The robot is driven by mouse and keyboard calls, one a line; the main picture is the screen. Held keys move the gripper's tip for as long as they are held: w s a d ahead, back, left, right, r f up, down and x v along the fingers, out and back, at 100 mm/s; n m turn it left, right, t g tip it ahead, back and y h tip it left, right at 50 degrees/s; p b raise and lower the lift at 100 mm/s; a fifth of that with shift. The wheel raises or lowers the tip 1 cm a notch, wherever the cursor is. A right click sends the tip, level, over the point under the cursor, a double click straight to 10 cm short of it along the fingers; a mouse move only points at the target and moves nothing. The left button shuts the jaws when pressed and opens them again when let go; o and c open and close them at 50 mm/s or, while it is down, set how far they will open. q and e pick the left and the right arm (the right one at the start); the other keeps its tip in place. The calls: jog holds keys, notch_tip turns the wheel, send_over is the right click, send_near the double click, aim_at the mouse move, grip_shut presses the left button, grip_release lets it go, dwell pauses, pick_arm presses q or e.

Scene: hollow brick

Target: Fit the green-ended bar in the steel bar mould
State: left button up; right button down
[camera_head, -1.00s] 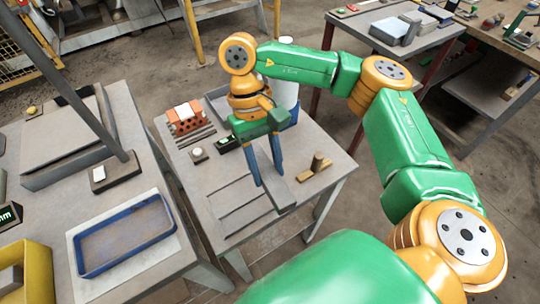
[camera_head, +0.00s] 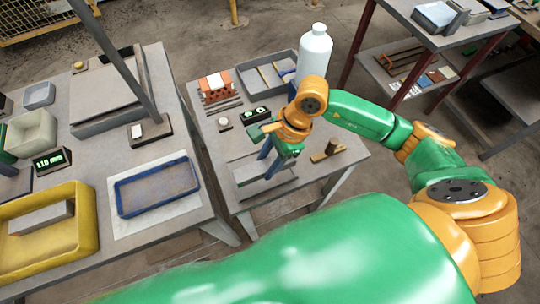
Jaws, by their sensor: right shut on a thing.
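My right gripper (camera_head: 268,168) reaches down over the front of the middle table, its blue fingers shut on a grey bar (camera_head: 280,188). The bar lies crosswise in the picture, low over or on a grey slab that looks like the steel bar mould (camera_head: 245,170). The fingers and wrist cover part of both. I cannot make out a green end on the bar, nor whether it sits inside a slot. My left gripper is not in view.
A brown block with an upright peg (camera_head: 328,152) stands right of the gripper. Behind are a red hollow brick (camera_head: 215,89), a grey tray (camera_head: 263,76) and a white bottle (camera_head: 313,55). The left table holds a blue tray (camera_head: 157,187) and a yellow frame (camera_head: 82,222).

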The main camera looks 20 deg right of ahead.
jog(key=shift+f+b, duration=1.9)
jog(key=shift+f, duration=0.85)
jog(key=shift+r, duration=0.1)
jog(key=shift+f+b, duration=0.5)
